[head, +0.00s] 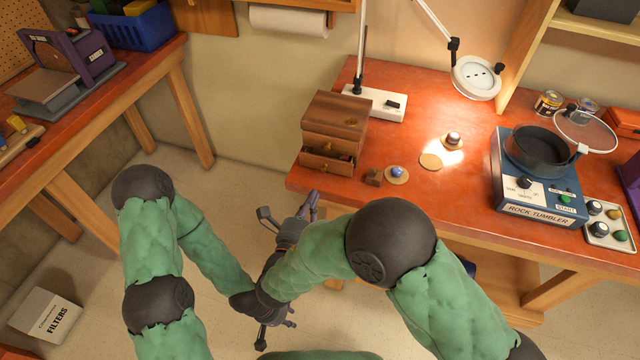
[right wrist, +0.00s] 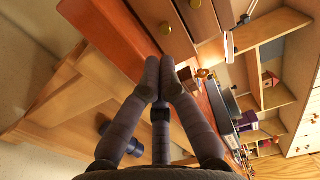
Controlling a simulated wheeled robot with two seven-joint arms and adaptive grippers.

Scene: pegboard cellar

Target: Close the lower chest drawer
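The small wooden chest (head: 335,118) stands on the red-brown bench top, near its left end. Its lower drawer (head: 326,165) is pulled out, with small dark things inside; the drawer above looks shut. In the right wrist view the lower drawer's front (right wrist: 150,12) and its brass knob (right wrist: 166,28) are just beyond my fingertips. My right gripper (head: 313,200) is in front of and below the open drawer, off the bench edge. Its fingers (right wrist: 160,62) are together, with nothing seen between them. My left gripper (head: 277,340) is low over the floor, mostly hidden; its fingers are unclear.
A small brown block (head: 373,177) and a blue stone on a round coaster (head: 397,177) lie right of the drawer. A rock tumbler (head: 540,185) is farther right.

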